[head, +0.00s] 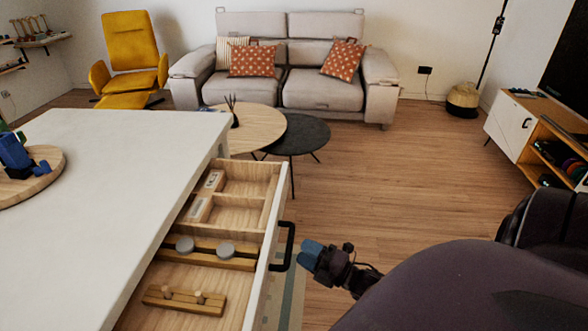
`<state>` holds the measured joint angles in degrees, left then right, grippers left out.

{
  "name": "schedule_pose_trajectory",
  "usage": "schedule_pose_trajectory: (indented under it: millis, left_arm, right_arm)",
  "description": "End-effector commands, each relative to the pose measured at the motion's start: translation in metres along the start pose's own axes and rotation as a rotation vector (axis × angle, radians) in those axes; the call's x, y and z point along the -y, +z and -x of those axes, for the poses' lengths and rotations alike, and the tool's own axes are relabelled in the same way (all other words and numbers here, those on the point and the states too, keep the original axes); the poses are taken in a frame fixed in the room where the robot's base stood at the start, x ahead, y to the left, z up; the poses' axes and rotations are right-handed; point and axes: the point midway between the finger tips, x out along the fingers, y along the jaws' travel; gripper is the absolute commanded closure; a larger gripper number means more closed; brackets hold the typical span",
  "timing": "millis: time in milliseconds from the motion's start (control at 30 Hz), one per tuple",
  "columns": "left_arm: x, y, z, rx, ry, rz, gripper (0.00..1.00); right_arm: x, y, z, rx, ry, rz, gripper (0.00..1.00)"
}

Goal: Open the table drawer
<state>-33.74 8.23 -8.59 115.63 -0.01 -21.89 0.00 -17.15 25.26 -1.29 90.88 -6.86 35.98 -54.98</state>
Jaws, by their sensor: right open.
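The table (110,150) has a white top and fills the left of the head view. Its wooden drawer (262,215) stands pulled out on the table's right side, and its inside shows. A black handle (290,246) is on the drawer's white front. My right gripper (308,254), with blue fingertips, is just right of the handle, open and apart from it, holding nothing that I can see. My left gripper is not in view.
The drawer has compartments with small boxes, a wooden piece with grey discs (222,250) and a wooden block with pegs (185,299). A round board (45,175) with blue items lies on the table.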

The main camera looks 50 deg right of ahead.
Motion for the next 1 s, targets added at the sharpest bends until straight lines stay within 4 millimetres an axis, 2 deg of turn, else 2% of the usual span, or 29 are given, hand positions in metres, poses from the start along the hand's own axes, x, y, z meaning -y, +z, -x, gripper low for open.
schedule_pose_trajectory:
  millis: [100,333,500,1000]
  left_arm:
    - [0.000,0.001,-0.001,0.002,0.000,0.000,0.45]
    - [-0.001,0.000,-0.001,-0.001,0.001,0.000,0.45]
    - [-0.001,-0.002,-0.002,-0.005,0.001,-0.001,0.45]
    - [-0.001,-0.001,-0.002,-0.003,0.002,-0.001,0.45]
  right_arm:
    - [0.001,0.000,0.023,0.002,-0.003,0.000,0.56]
    - [0.001,0.000,0.050,0.000,-0.001,-0.001,0.56]
    - [0.000,0.000,0.056,0.000,0.001,-0.001,0.56]
    - [0.000,0.000,0.057,0.000,0.001,-0.001,0.56]
